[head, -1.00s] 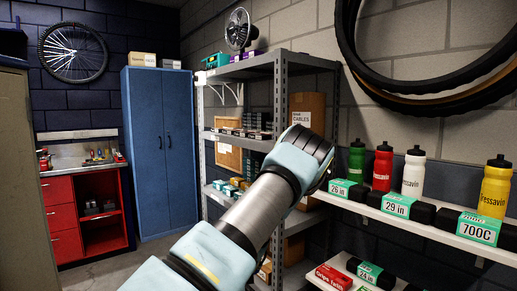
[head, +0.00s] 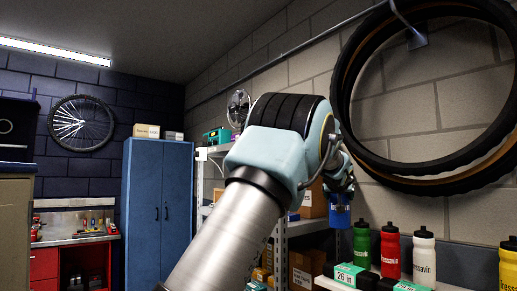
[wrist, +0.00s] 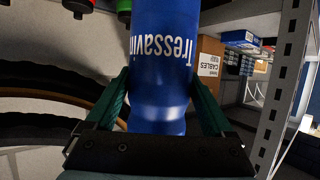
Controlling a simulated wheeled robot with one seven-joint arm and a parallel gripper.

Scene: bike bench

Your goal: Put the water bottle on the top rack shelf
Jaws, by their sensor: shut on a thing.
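My gripper (head: 342,188) is shut on a blue water bottle (head: 339,213) with white lettering. In the head view the bottle hangs beside the rack, to its right and above the row of other bottles; its upper part is hidden by my gripper. In the wrist view the bottle (wrist: 160,55) sits between the two green fingers of my gripper (wrist: 163,90), its lettering upside down. The grey metal rack (head: 281,250) stands left of the bottle, mostly behind my arm. Its top shelf (head: 214,149) shows only in part. A rack post (wrist: 285,85) shows at right in the wrist view.
Tyres (head: 362,165) hang on the wall right of the bottle. Green (head: 361,243), red (head: 391,252), white (head: 424,258) and yellow (head: 508,265) bottles line the shelf at lower right.

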